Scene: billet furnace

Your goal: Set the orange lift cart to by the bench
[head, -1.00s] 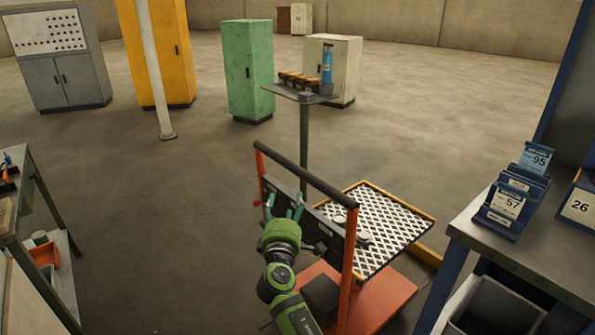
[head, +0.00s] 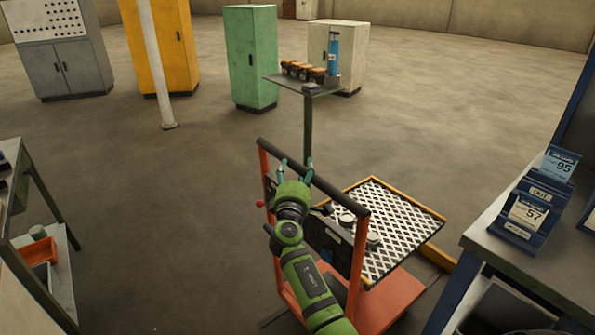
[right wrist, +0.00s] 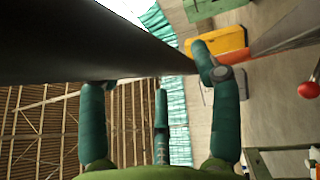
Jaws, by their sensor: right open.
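The orange lift cart (head: 392,302) stands in the lower middle of the head view, with a yellow-edged, mesh-patterned platform (head: 408,225) and an upright orange frame topped by a black handle bar (head: 335,192). My right gripper (head: 296,168) is at the left part of this bar, its fingers open. In the right wrist view the dark bar (right wrist: 90,40) runs right across the open fingers (right wrist: 150,75); whether they touch it I cannot tell. A grey-topped bench (head: 492,238) with blue legs stands right of the cart. My left gripper is not in view.
A post-mounted shelf (head: 290,82) with a blue bottle stands behind the cart. A green-grey workbench (head: 28,180) is at the left edge. Yellow (head: 165,50), green (head: 250,60) and grey (head: 65,65) cabinets stand at the back. The floor left of the cart is open.

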